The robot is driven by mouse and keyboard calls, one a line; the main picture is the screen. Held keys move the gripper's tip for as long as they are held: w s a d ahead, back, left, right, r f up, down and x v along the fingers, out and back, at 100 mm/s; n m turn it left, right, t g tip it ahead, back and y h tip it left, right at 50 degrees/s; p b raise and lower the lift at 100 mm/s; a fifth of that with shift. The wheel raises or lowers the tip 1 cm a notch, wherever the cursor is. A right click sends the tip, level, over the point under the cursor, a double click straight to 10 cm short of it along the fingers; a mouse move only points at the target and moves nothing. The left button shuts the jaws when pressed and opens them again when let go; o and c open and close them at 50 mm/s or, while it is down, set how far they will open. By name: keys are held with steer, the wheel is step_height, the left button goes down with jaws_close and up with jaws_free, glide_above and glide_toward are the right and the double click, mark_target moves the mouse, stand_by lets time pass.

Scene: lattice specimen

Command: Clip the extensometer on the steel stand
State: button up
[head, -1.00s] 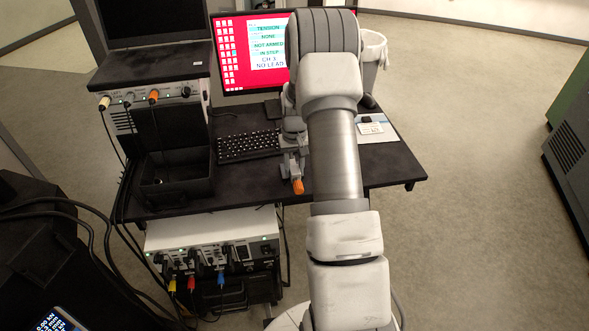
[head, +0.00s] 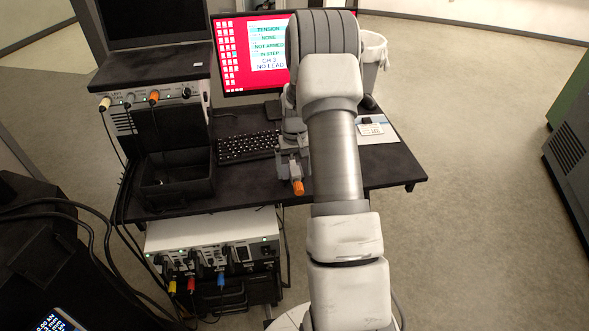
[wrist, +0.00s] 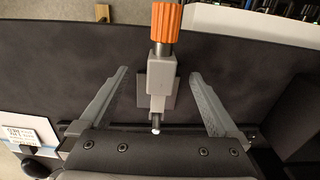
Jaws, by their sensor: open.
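A grey device with a ribbed orange knob (wrist: 165,24), which looks like the extensometer, is at the desk's front edge. Its orange end also shows in the head view (head: 297,187). In the wrist view my gripper (wrist: 159,73) is open, one finger on each side of the device's grey body. Gaps show between both fingers and the body, so nothing is gripped. A small white tip shows at the device's near end, by the gripper's palm. In the head view my arm hides most of the gripper. I cannot pick out a steel stand for certain.
The black desk (head: 240,192) holds a keyboard (head: 247,146), a black open box (head: 178,185) and a red monitor (head: 236,60). An instrument rack (head: 150,100) stands left. A white unit with coloured plugs (head: 210,240) sits below.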

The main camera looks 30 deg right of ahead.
mark_target(295, 168)
steer(key=shift+r, duration=0.15)
steer(key=shift+r+p, duration=1.5)
steer(key=shift+r, duration=0.9)
step_height(295, 168, up, 17)
steer(key=shift+r+p, duration=0.15)
steer(key=shift+p, duration=0.15)
stand_by(0.7)
